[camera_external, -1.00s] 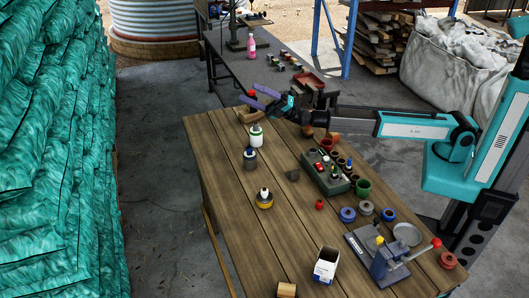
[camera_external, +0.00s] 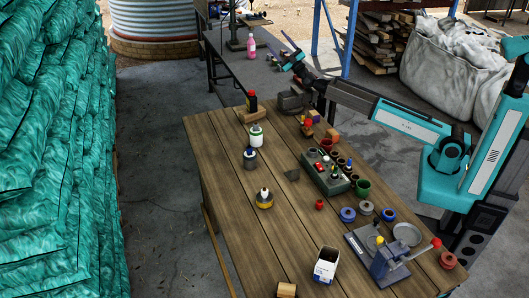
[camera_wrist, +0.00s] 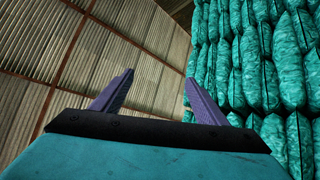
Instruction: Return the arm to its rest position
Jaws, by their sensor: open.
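My gripper (camera_external: 277,42) is raised beyond the far end of the wooden table, in front of the grey bench in the external view. Its two purple fingers are spread apart with nothing between them. In the wrist view, the open fingers (camera_wrist: 160,77) point up at the corrugated shed wall and the teal stacked bags. My arm (camera_external: 410,121) slants up from the right toward the gripper, clear of the table top.
The wooden table (camera_external: 222,176) holds a dark bottle with a red cap (camera_external: 252,103), a white-green bottle (camera_external: 256,136), a grey-green holder (camera_external: 330,180) and a blue-grey vise-like tool (camera_external: 388,262). A pink bottle (camera_external: 251,46) stands on the grey bench. A blue post (camera_external: 349,40) rises behind my arm.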

